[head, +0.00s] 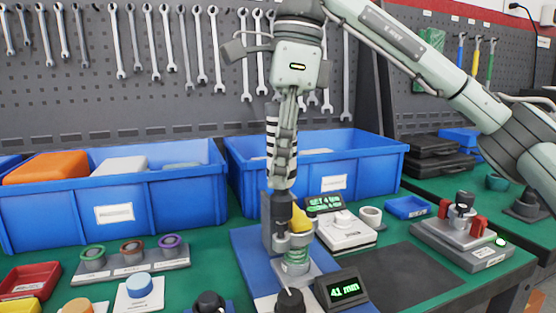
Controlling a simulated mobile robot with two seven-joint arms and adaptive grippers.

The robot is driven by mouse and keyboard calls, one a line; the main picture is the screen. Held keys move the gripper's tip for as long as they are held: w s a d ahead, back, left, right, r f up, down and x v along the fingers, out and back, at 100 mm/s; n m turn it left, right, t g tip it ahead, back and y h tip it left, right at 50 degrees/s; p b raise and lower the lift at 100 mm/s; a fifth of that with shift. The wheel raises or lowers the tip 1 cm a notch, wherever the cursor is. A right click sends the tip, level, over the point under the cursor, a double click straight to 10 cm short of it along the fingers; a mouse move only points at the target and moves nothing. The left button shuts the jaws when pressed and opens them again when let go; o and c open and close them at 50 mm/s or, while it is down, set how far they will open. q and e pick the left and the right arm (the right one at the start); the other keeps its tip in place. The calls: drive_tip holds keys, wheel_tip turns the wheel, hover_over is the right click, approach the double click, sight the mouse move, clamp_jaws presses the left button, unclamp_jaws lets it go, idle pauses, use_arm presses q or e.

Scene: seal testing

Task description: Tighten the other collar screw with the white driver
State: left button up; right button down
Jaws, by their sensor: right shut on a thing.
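My right gripper (284,178) points straight down over the test fixture in the middle of the table. It is shut on a dark upright cylindrical thing (282,208). I cannot make out any white on it, so I cannot tell if it is the white driver. Below and beside it stand a yellow part (300,219) and a pale cylinder with a green band (296,258). The collar and its screws are too small and too covered to tell apart. My left gripper is not in view.
Blue bins (160,210) stand along the back. A display reading 41 mm (343,290) stands at the front, and a second display (324,205) is behind. A ring holder (131,264) is at left, a clamp fixture (462,240) at right. The dark mat (405,277) is clear.

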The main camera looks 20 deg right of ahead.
drive_tip(key=shift+f+b, duration=0.65)
drive_tip(key=shift+f, duration=0.3)
idle(0.5)
drive_tip(key=shift+f+p, duration=0.3)
drive_tip(key=shift+f, duration=0.3)
idle(3.3)
drive_tip(key=shift+r+p, duration=2.4)
drive_tip(key=shift+r, duration=0.25)
drive_tip(key=shift+f, duration=0.1)
